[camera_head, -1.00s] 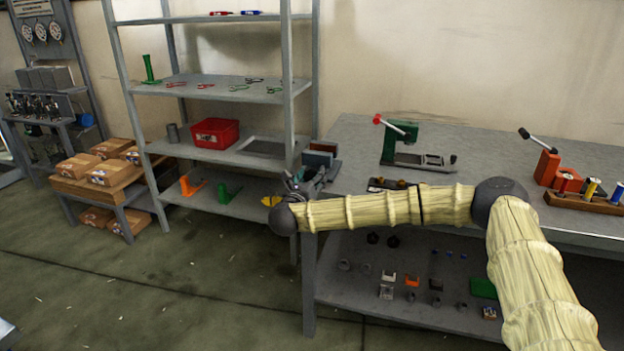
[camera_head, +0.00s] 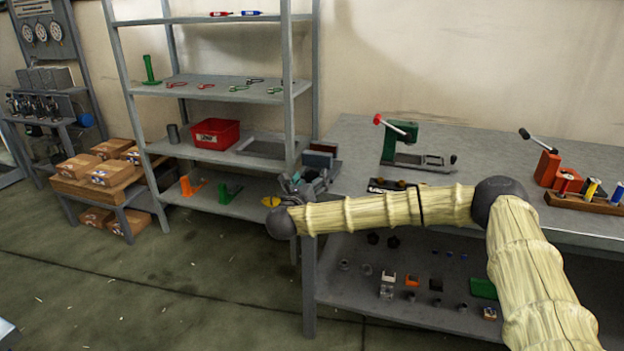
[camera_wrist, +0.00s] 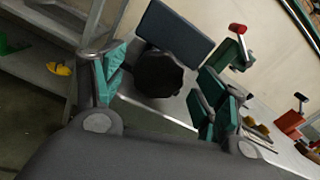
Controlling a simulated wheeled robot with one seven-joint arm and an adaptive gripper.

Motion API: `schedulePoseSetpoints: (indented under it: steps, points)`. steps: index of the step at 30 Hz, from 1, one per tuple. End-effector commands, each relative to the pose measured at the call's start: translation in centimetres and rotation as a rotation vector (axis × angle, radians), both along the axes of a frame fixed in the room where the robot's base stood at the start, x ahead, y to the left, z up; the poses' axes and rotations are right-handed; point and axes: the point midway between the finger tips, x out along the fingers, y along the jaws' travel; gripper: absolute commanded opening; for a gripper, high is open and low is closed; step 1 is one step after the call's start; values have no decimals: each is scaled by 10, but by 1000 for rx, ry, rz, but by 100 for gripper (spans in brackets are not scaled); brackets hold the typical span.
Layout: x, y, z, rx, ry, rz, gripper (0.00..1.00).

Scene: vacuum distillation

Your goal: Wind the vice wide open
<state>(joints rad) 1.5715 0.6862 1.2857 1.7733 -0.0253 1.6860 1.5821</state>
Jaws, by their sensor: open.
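The vice (camera_head: 318,159) stands at the left end of the grey workbench, with a blue-grey jaw block showing above my gripper. In the wrist view the vice's slab-like jaw block (camera_wrist: 172,34) is at the top, and a dark round knob-like part (camera_wrist: 158,75) is below it. My gripper (camera_wrist: 163,88) is open, its green-padded fingers to either side of the knob. I cannot tell whether either finger touches it. In the head view my gripper (camera_head: 303,184) is in front of the vice and hides its lower part.
A green press with a red-tipped lever (camera_head: 400,143) and an orange tool (camera_head: 548,167) stand on the workbench (camera_head: 480,150). A shelf with a red bin (camera_head: 215,132) is close on the left. The floor in front is clear.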

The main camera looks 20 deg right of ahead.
Motion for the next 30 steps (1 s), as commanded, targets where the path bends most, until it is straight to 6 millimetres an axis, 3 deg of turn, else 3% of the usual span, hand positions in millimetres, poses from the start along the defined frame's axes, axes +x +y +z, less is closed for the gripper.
schedulePoseSetpoints:
  steps: [15, 21, 30]
  points:
    - [-73, 49, -1, 0, 0, 2, 72]
    - [-85, 58, 0, 0, 0, 1, 72]
    - [-87, 59, 0, 0, 0, 1, 72]
